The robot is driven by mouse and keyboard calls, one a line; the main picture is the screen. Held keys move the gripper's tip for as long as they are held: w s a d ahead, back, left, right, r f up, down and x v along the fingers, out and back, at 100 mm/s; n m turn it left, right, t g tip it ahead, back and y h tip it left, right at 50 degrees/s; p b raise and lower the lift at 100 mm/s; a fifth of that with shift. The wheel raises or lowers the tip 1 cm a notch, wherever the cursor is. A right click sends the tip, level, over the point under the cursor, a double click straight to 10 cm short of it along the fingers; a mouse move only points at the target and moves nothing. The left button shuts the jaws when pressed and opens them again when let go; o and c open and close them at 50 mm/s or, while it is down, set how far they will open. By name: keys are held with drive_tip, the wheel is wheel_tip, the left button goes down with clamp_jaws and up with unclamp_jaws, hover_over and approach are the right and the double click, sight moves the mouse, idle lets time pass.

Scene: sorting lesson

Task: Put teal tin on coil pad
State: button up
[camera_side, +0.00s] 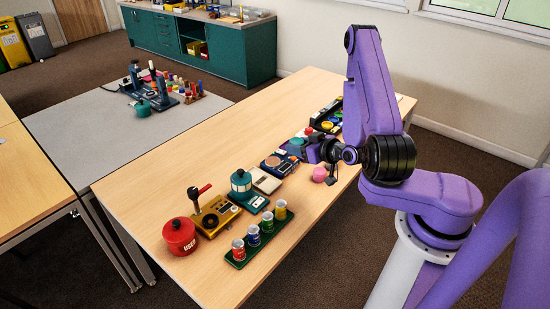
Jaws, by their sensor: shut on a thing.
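My gripper (329,166) is low over the right part of the wooden table, seen small and dark. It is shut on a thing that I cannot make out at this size. A teal piece (299,145) shows just left of my gripper; I cannot tell whether it is the tin or whether it touches the jaws. A pink lump (319,174) is close beside the fingers. A blue device with a round copper-coloured part (277,163) lies left of my gripper; I cannot tell whether it is the coil pad.
On the wooden table (160,187) stand a red lidded pot (180,236), a yellow device with a red lever (213,218), a teal lantern-like device (241,183), a cream box (267,182) and a green rack of several cans (237,263).

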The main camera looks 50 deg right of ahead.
drive_tip(key=d+x, duration=0.1)
drive_tip(key=x, duration=0.7)
hover_over(275, 163)
drive_tip(key=s, duration=0.1)
wheel_tip(275, 163, down, 5)
drive_tip(key=shift+a+f, duration=0.15)
drive_tip(key=shift+f, duration=0.05)
drive_tip(key=shift+w+f, duration=0.45)
drive_tip(key=shift+f, duration=1.6)
drive_tip(key=shift+f, duration=0.15)
drive_tip(key=o, duration=1.1)
drive_tip(key=shift+c, duration=0.2)
